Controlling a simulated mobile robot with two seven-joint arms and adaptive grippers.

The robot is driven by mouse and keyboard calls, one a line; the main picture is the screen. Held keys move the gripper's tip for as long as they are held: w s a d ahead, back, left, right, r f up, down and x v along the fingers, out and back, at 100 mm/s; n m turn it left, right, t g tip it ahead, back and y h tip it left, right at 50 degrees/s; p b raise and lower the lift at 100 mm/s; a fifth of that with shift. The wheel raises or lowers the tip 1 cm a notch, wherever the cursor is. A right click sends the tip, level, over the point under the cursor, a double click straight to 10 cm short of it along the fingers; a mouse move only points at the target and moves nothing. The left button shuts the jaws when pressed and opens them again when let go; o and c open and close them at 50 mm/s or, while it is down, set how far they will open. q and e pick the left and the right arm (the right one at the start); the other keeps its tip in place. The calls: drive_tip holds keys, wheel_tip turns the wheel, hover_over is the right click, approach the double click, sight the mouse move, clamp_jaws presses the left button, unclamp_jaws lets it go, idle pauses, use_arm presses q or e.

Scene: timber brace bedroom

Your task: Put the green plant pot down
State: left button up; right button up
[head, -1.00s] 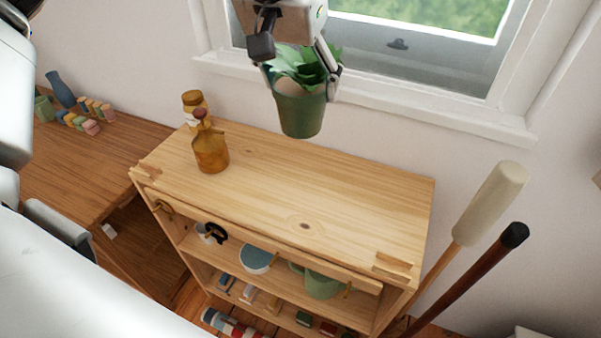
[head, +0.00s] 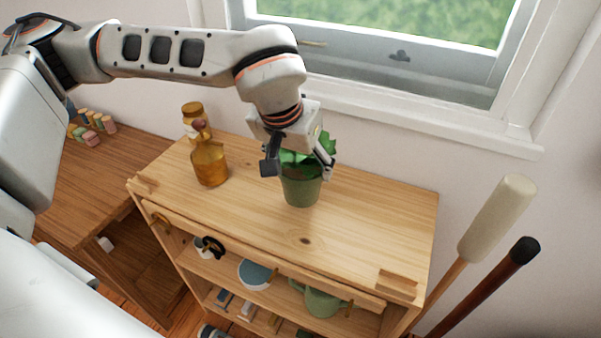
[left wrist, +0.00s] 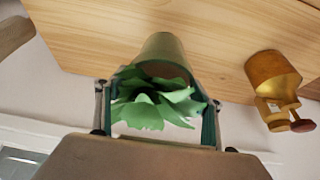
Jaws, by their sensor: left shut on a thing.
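The green plant pot (head: 301,190) with leafy green foliage is at the top of the wooden shelf unit (head: 370,220), behind its middle. It looks upright, and its base appears at or very near the top board; I cannot tell if it touches. My left gripper (head: 298,170) comes from above and is shut on the pot. In the left wrist view the pot (left wrist: 165,50) sits between the two fingers (left wrist: 158,112), with leaves toward the camera. My right gripper is not in view.
Amber bottles (head: 209,163) stand left of the pot on the same top. Mugs and a bowl (head: 254,274) sit on the shelf below. The top's right part is clear. Two long handles (head: 497,218) lean at the right. A window (head: 400,60) is behind.

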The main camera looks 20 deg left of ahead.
sight(298, 170)
use_arm(q)
drive_tip(key=shift+f, duration=1.25)
drive_tip(key=shift+f, duration=0.1)
drive_tip(key=shift+f, duration=0.1)
drive_tip(key=o, duration=1.8)
drive_tip(key=shift+r, duration=0.2)
drive_tip(key=v, duration=1.1)
drive_tip(key=shift+s+r+p, duration=0.25)
drive_tip(key=shift+r+p, duration=0.1)
drive_tip(key=shift+p, duration=0.05)
